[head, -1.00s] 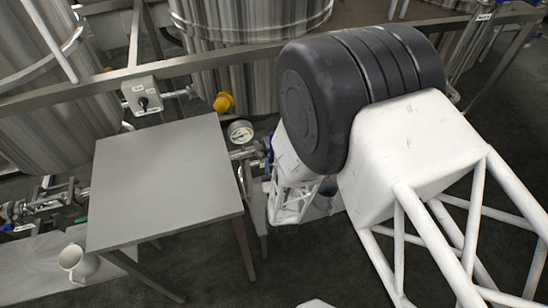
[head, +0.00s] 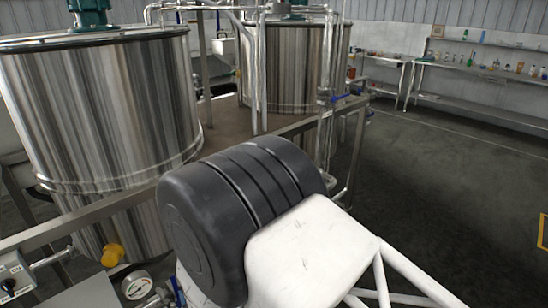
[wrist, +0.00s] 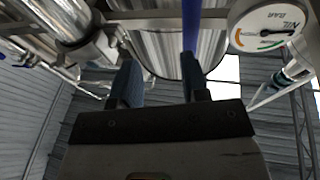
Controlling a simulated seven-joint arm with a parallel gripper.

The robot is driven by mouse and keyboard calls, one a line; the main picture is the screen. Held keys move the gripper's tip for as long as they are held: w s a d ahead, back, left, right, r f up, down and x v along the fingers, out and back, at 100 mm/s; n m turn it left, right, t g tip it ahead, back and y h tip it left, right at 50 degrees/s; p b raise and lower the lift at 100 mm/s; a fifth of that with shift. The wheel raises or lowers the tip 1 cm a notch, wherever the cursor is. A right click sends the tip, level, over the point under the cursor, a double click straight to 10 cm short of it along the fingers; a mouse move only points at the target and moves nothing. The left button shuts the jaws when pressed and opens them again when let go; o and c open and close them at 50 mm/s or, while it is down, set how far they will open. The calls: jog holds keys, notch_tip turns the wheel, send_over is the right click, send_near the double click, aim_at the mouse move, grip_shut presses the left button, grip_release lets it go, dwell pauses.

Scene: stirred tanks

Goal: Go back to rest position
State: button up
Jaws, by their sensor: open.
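My gripper (wrist: 160,88) shows in the wrist view, with its two dark fingers apart and nothing between them. Behind the fingers are a steel tank (wrist: 163,48) and a blue upright pipe or handle (wrist: 190,28); I cannot tell how far away they are. In the head view my arm fills the lower middle, and the gripper itself is hidden below the frame or behind the arm.
A pressure gauge (wrist: 272,30) is close at the upper right of the wrist view. In the head view, steel tanks (head: 105,110) stand behind a metal rail (head: 110,203). Open floor (head: 440,190) lies right.

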jog(key=w+d+r+m+g+h, duration=0.1)
jog(key=w+d+r+g+h, duration=0.1)
jog(key=w+d+r, duration=0.4)
jog(key=w+d+r+m+g+h, duration=0.1)
jog(key=w+d+r+h, duration=0.2)
jog(key=r, duration=0.4)
jog(key=d+r+m+g+h, duration=0.15)
jog(key=d+r+g, duration=0.25)
jog(key=d+r, duration=0.75)
jog(key=s+d+r+m+g+h, duration=0.1)
jog(key=s+d+r+g, duration=0.3)
jog(key=s+d, duration=0.7)
jog(key=s+d+r+m+g+h, duration=0.2)
jog(key=s+d+r, duration=0.5)
jog(key=s+d, duration=0.5)
jog(key=s+g+h, duration=0.1)
jog(key=s+g, duration=0.1)
jog(key=s, duration=0.3)
jog(key=shift+s+d+h, duration=0.2)
jog(key=shift+d+h, duration=0.05)
jog(key=shift+h, duration=0.1)
